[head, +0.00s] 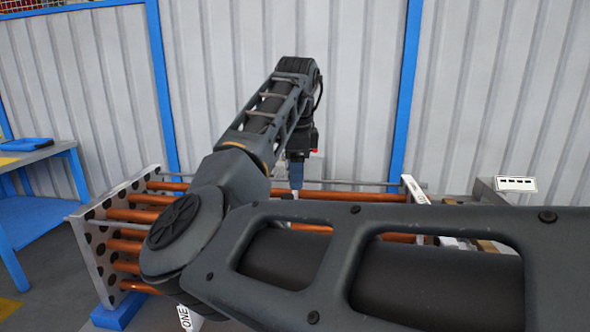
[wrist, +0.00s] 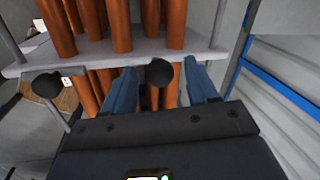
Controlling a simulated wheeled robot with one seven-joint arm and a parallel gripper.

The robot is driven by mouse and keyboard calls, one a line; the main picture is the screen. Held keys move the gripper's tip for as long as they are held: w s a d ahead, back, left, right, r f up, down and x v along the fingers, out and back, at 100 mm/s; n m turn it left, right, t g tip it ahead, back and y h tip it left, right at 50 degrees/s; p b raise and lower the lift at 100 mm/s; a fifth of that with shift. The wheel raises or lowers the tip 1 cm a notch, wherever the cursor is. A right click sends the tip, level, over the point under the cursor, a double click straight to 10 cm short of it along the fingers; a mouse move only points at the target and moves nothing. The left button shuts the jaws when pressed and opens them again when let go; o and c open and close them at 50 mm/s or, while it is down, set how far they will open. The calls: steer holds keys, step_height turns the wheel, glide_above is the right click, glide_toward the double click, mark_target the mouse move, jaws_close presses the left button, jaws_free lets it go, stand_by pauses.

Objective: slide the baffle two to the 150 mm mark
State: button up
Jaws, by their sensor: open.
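In the wrist view a grey baffle plate (wrist: 110,64) crosses the picture, with copper tubes (wrist: 120,25) running through it. I cannot read a number on it, so I cannot tell whether it is baffle two. My gripper (wrist: 162,88) is open, its blue fingers pointing at the plate. A dark round knob (wrist: 160,73) shows between the fingers; contact cannot be made out. In the head view my gripper (head: 295,187) points down over the tube bundle (head: 345,197). My arm hides much of the bundle, and no 150 mm mark is readable.
A perforated end plate (head: 100,255) stands at left and a pale plate (head: 414,190) at right. A tag reading ONE (head: 185,317) shows below my arm. A second dark knob (wrist: 47,85) is at left in the wrist view. A blue workbench (head: 40,155) stands far left.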

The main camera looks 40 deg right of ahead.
steer(key=shift+c, duration=0.4)
jaws_close()
